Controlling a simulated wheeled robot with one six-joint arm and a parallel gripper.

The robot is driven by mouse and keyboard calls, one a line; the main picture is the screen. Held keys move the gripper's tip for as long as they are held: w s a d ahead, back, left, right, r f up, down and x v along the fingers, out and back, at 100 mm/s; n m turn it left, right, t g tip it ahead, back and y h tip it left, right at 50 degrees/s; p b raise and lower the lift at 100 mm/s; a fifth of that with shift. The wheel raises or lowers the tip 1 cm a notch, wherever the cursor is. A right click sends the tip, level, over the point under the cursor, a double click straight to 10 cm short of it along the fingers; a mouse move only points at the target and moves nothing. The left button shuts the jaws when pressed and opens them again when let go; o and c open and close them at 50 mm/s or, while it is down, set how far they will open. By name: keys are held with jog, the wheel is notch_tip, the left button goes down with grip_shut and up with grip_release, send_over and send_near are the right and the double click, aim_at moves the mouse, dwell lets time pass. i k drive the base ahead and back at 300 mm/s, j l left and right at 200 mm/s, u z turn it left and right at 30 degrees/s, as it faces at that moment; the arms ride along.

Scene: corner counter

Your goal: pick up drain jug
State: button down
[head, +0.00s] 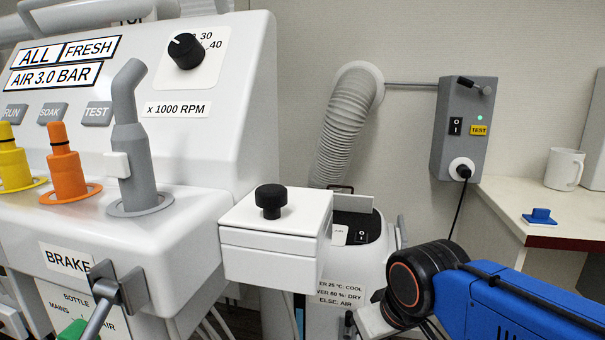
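I cannot make out a drain jug in the head view. My blue arm with its black joint enters from the lower right, in front of a white appliance (376,258). The arm covers part of the appliance's lower front. My gripper's fingers do not show; the arm runs out of the picture at the bottom edge.
A white machine (215,120) with knobs fills the left. A white box (275,262) with a black knob (271,201) juts out beside it. A ribbed hose (345,120) rises behind. A counter (500,205) at right bears a white mug (564,169) and a blue object (540,216).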

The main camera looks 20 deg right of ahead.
aim_at(565, 168)
jog(key=z, duration=1.9)
